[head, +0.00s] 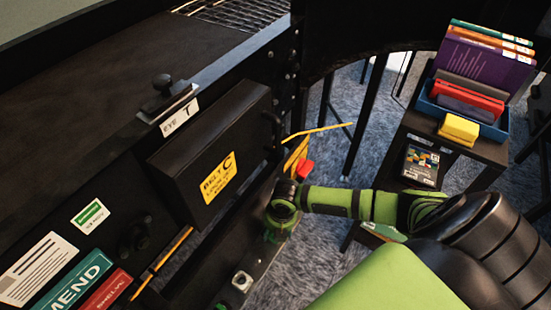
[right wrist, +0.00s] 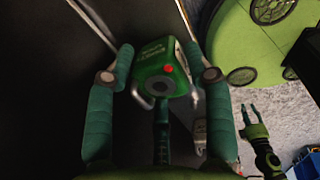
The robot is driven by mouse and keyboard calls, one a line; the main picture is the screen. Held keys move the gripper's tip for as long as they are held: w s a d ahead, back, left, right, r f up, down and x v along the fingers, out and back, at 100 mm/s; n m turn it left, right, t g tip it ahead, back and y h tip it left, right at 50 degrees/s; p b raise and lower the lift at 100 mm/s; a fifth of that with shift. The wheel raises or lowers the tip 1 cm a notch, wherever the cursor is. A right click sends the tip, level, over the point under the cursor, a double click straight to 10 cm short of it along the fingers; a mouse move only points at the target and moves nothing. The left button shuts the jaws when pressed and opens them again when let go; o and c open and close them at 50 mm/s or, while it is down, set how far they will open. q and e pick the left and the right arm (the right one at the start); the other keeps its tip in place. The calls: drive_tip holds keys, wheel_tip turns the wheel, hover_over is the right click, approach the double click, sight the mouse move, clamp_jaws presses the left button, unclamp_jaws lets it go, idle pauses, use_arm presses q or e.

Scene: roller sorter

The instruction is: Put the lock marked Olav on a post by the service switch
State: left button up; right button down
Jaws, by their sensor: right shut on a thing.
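A green lock (right wrist: 163,75) with a red dot and a bright shackle sits between the fingers of my right gripper (right wrist: 165,85). Its pale lettering is too blurred to read. In the head view my right gripper (head: 275,222) is low beside the black machine front, with green of the lock partly hidden at its tip. A red knob on a yellow plate (head: 305,169), perhaps the service switch, is just above and right of it. I cannot make out a post. My left gripper (right wrist: 249,113) shows in the right wrist view, fingers apart and empty.
A black box (head: 225,150) with a yellow "BELT C" label juts from the machine above my right gripper. A small white fitting (head: 242,280) is on the lower rail. A dark side table (head: 478,145) with a blue bin (head: 455,115) of books stands at right.

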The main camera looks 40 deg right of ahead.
drive_tip(key=shift+c, duration=2)
unclamp_jaws()
wheel_tip(320, 180, up, 12)
drive_tip(key=s, duration=0.1)
drive_tip(key=shift+s+d, duration=0.2)
drive_tip(key=shift+d, duration=0.15)
drive_tip(key=shift+f, duration=0.1)
